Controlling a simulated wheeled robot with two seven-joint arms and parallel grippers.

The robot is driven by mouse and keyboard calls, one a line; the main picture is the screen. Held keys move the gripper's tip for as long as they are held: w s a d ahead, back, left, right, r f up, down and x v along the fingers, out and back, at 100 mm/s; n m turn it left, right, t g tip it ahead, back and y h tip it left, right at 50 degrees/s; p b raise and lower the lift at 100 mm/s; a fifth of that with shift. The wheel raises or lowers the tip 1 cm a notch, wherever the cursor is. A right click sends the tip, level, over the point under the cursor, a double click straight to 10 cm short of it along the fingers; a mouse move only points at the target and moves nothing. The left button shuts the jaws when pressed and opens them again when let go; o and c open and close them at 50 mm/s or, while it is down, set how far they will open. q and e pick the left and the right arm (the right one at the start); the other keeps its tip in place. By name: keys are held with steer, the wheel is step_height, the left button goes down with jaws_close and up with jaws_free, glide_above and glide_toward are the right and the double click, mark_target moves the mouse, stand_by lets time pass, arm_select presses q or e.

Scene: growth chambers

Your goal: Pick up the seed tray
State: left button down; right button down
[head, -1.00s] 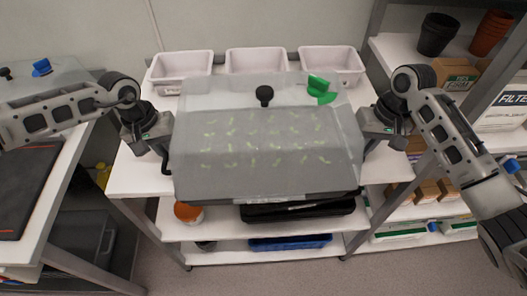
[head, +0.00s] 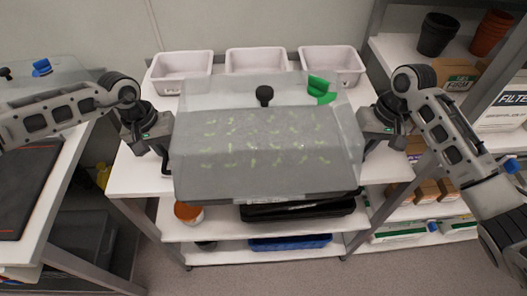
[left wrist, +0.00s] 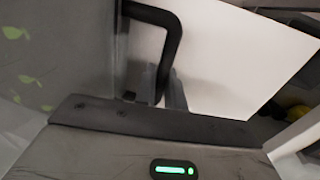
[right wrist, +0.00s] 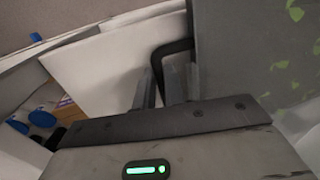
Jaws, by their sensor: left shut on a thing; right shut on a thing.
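The seed tray (head: 265,192) has a clear grey dome lid with a black knob and a green tag, and rows of small seedlings show through it. It is held above the white table, tilted a little in the head view. My left gripper (head: 165,150) is shut on the black handle at the tray's left end; the handle (left wrist: 165,40) shows between the fingers in the left wrist view. My right gripper (head: 365,146) is at the right end, shut on the other black handle (right wrist: 165,55). The fingertips are partly hidden in the head view.
Three white bins (head: 256,62) stand along the back of the table. Black trays (head: 300,210) and a blue tray (head: 290,243) sit on the lower shelves. A shelf with pots and boxes (head: 455,75) is at right. Another table (head: 60,180) stands at left.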

arm_select(q)
steer(key=shift+w+r, duration=0.1)
steer(key=shift+r, duration=0.1)
arm_select(e)
steer(key=shift+w+r, duration=0.1)
steer(key=shift+r, duration=0.1)
